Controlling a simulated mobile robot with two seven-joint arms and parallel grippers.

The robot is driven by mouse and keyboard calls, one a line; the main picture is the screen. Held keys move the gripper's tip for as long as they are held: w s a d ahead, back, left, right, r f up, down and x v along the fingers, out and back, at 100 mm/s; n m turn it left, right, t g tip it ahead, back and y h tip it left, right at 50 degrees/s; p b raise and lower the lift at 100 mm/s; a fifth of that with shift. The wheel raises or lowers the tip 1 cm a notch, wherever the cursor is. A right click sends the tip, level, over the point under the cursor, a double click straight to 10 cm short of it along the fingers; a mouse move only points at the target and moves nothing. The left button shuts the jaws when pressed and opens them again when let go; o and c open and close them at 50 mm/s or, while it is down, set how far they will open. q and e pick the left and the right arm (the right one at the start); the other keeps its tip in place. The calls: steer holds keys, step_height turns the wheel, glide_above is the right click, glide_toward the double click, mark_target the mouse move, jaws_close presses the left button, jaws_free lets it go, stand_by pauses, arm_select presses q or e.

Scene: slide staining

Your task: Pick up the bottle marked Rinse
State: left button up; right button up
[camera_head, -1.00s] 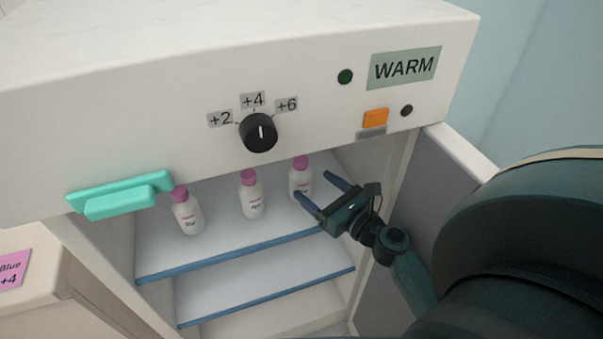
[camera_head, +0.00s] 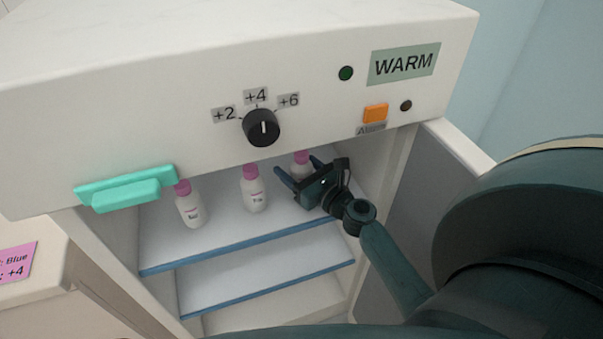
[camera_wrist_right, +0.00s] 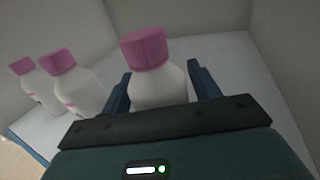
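Three white bottles with pink caps stand upright in a row on the top shelf of the cabinet: a left bottle (camera_head: 190,208), a middle bottle (camera_head: 254,192) and a right bottle (camera_head: 301,160). Their small labels are too blurred to tell which is marked Rinse. My right gripper (camera_head: 296,172) is at the right bottle and partly hides it. In the right wrist view the right bottle (camera_wrist_right: 157,82) stands between the two open fingers, with a gap visible on its right side. The other two bottles (camera_wrist_right: 70,80) are to its left. My left gripper is not in view.
The shelf (camera_head: 215,239) has a blue front edge, with lower shelves beneath. The cabinet's upper panel carries a black knob (camera_head: 262,127), an orange button (camera_head: 375,112) and a teal handle (camera_head: 125,189). An open door (camera_head: 432,190) stands at the right.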

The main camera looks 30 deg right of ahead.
steer(key=c, duration=0.9)
steer(key=shift+o, duration=0.2)
steer(key=shift+r, duration=0.1)
